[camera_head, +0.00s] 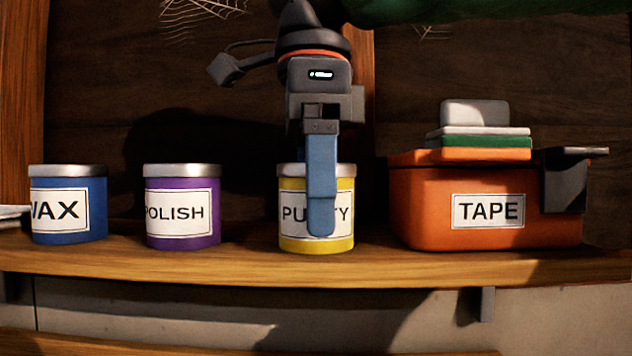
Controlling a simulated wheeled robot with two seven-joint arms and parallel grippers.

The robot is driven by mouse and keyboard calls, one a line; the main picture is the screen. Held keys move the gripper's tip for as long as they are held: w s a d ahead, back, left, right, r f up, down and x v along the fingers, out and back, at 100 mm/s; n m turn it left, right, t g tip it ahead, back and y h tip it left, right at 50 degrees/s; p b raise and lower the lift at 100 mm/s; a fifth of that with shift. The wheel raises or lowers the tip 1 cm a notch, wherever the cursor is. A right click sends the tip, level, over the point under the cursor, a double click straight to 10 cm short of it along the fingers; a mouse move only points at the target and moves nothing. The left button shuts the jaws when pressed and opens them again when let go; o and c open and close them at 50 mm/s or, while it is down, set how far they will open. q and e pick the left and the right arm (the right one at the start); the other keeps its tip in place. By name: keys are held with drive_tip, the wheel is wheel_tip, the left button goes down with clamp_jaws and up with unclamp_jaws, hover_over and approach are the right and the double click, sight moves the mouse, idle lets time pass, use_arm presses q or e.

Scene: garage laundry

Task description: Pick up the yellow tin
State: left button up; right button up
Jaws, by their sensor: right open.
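The yellow tin (343,243) stands upright on the wooden shelf, with a silver lid and a white label that reads PUTTY. My right gripper (322,232) comes down from above, directly in front of the tin in this view. Its blue finger covers the middle of the label and part of the lid. The gripper is open. Only one finger shows clearly, and I cannot tell whether it touches the tin. My left gripper is not in view.
A purple POLISH tin (182,198) and a blue WAX tin (69,230) stand to the left. An orange TAPE box (425,215) with stacked items on top stands close on the right. The shelf (250,262) is bare between the purple and yellow tins.

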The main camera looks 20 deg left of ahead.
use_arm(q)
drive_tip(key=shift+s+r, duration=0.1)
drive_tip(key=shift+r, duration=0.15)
use_arm(e)
drive_tip(key=shift+w+f, duration=0.15)
drive_tip(key=shift+f, duration=0.45)
drive_tip(key=shift+c, duration=0.4)
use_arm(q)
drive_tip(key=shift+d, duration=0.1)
use_arm(e)
drive_tip(key=c, duration=1.1)
drive_tip(key=shift+r, duration=0.1)
drive_tip(key=shift+c, duration=0.2)
